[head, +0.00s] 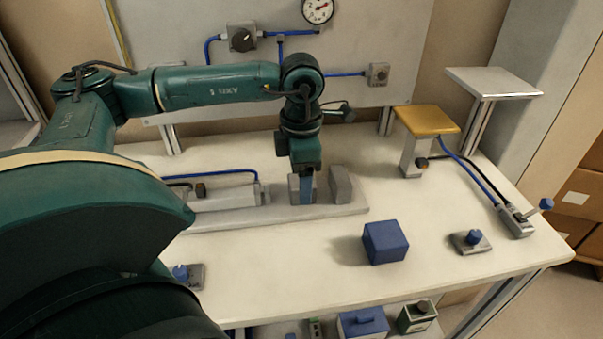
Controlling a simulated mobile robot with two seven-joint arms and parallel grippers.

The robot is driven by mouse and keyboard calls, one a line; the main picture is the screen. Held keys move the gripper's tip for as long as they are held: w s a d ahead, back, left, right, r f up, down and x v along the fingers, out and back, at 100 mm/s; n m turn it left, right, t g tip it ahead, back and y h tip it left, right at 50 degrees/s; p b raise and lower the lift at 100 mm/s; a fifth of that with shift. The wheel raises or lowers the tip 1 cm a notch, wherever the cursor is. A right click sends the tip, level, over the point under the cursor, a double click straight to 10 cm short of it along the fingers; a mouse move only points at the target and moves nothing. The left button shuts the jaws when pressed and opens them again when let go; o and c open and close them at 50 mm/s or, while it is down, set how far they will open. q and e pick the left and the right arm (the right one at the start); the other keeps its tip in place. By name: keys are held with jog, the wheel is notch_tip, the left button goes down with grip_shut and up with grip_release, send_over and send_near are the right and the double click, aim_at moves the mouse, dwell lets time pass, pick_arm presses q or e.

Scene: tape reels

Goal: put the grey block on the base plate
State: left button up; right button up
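The base plate (335,211) is a long, low grey slab on the table; a grey cylinder unit lies along its left part. A small grey block (293,189) shows at the plate, partly hidden behind my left gripper (306,196). A second grey upright piece (340,185) stands on the plate just right of the gripper; I cannot tell if it is fixed. My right gripper is out of view.
A blue cube (385,243) sits in front of the plate. A yellow-topped stand (427,121) and a silver-topped stand (493,83) are at the back right. The table's front right is mostly clear.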

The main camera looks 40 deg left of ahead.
pick_arm(q)
jog(key=shift+r, duration=0.15)
jog(key=shift+r, duration=0.25)
notch_tip(320, 180, up, 12)
jog(key=shift+f, duration=0.2)
jog(key=shift+f, duration=0.1)
dwell(0.4)
